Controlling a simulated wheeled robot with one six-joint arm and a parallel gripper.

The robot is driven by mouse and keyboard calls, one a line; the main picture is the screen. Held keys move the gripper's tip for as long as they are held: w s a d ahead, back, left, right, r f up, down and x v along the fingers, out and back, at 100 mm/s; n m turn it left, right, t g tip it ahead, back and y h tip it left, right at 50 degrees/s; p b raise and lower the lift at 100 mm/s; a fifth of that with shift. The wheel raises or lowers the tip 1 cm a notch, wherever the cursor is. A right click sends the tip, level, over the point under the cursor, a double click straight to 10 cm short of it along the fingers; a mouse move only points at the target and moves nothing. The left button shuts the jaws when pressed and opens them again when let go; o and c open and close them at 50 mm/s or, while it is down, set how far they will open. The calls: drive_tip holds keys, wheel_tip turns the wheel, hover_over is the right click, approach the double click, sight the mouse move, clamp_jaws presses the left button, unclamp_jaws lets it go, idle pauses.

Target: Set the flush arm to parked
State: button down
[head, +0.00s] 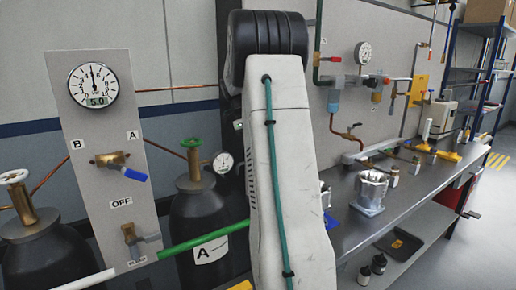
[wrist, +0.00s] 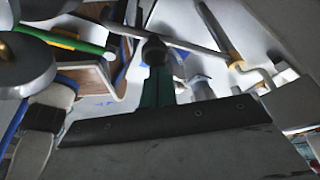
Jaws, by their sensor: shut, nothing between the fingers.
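No part in view is labelled as the flush arm, and I cannot tell for certain which one it is. In the head view a valve with a blue lever (head: 135,174) sits on a grey panel (head: 103,215) marked A, B and OFF; the lever points right and slightly down. A second valve with a grey lever (head: 148,242) is lower on it. My gripper (wrist: 155,52) is at the middle of the wrist view, its fingers together and holding nothing. In the head view my arm hides it.
A pressure gauge (head: 95,83) tops the panel. Dark gas cylinders (head: 205,215) stand around it, with a green rod (head: 205,238) in front. A steel workbench (head: 395,205) at right carries a machined housing (head: 371,190) and several small parts. Open floor lies at far right.

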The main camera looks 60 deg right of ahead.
drive_tip(key=shift+w+d, duration=0.25)
drive_tip(key=shift+w, duration=0.6)
drive_tip(key=s+r, duration=0.1)
drive_tip(key=s, duration=0.3)
drive_tip(key=v, duration=0.9)
drive_tip(key=shift+w+d+r, duration=0.25)
drive_tip(key=shift+d, duration=0.2)
drive_tip(key=shift+a, duration=0.1)
